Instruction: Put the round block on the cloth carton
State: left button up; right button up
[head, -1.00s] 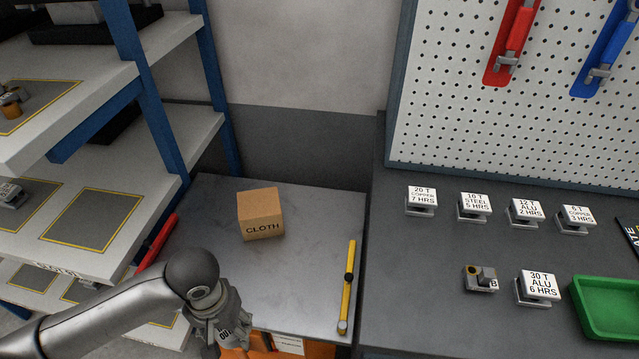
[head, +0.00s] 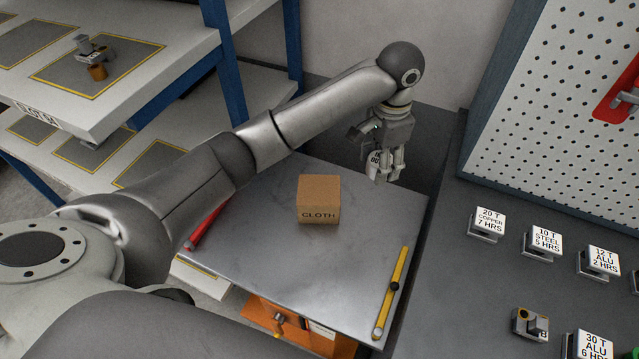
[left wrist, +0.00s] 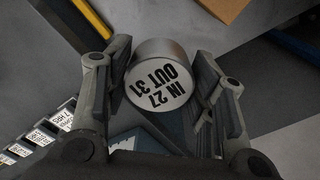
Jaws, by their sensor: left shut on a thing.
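The cloth carton (head: 319,200) is a brown box marked "CLOTH", upright on the grey metal cart top. Its corner also shows at the top of the left wrist view (left wrist: 226,8). My left gripper (head: 384,172) is behind and to the right of the carton, above the cart's far edge and apart from the carton. It is shut on the round block (left wrist: 160,78), a grey cylinder with a white face reading "IN 27 OUT 31". In the head view the block (head: 375,166) is partly hidden by the fingers. My right gripper is not in view.
A yellow tool (head: 391,293) lies along the cart's right edge and a red one (head: 207,226) at its left. Shelves (head: 122,95) stand left. The dark bench (head: 478,290) at right holds several labelled blocks. The cart top around the carton is clear.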

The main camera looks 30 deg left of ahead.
pick_arm(q)
jog(key=a+f+p, duration=0.2)
jog(key=a+f, duration=0.1)
jog(key=a, duration=0.6)
jog(key=p, duration=0.1)
send_over(319, 190)
jog(key=d, duration=0.1)
notch_tip(319, 190, down, 5)
jog(key=shift+w+f, duration=0.1)
jog(key=shift+f, duration=0.1)
jog(key=shift+a+f, duration=0.2)
jog(key=shift+f, duration=0.05)
jog(key=f, duration=0.3)
jog(key=shift+a+p, duration=0.3)
jog(key=shift+a, duration=0.1)
jog(key=shift+f, duration=0.5)
jog(key=o, duration=1.2)
jog(key=shift+f, duration=0.1)
